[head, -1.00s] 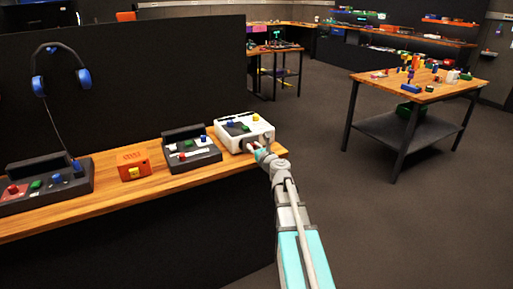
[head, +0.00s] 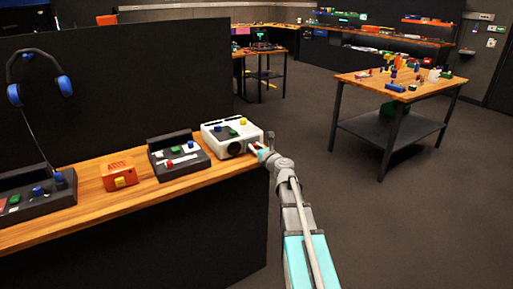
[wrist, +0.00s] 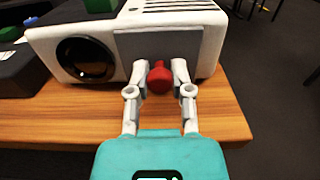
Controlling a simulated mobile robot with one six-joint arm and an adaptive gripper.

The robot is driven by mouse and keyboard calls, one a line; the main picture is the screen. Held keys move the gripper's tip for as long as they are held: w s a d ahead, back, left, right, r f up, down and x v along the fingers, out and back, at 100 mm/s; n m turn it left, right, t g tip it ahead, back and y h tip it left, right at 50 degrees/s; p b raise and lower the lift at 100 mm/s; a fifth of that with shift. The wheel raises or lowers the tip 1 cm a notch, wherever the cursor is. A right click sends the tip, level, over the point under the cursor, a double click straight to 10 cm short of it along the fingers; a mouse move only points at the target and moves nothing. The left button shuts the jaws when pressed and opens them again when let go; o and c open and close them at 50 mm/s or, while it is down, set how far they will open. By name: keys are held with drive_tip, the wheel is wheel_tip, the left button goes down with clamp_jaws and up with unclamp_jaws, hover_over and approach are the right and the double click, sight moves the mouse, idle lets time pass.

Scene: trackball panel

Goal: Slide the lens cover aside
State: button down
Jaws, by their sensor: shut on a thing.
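A white projector (head: 222,143) stands near the right end of the wooden counter. Its round dark lens (wrist: 85,59) is uncovered at the left of its front face in the wrist view. The grey lens cover (wrist: 190,42) sits to the right of the lens, clear of it. A red knob (wrist: 159,79) stands out from the cover. My gripper (wrist: 160,66) is shut on the red knob, one finger at each side. In the head view my gripper (head: 259,150) is at the right part of the projector's front.
A dark control panel (head: 180,160) stands left of the projector, then an orange box (head: 119,174) and another dark panel (head: 38,200). A dark partition (head: 120,90) rises behind the counter (head: 90,210). Floor right of the counter is clear up to a wooden table (head: 400,76).

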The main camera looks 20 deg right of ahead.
drive_tip(key=shift+c, duration=2.4)
unclamp_jaws()
drive_tip(key=shift+w, duration=0.15)
drive_tip(key=shift+s, duration=0.2)
drive_tip(key=s+d, duration=0.2)
drive_tip(key=s, duration=0.9)
drive_tip(key=shift+s, duration=0.3)
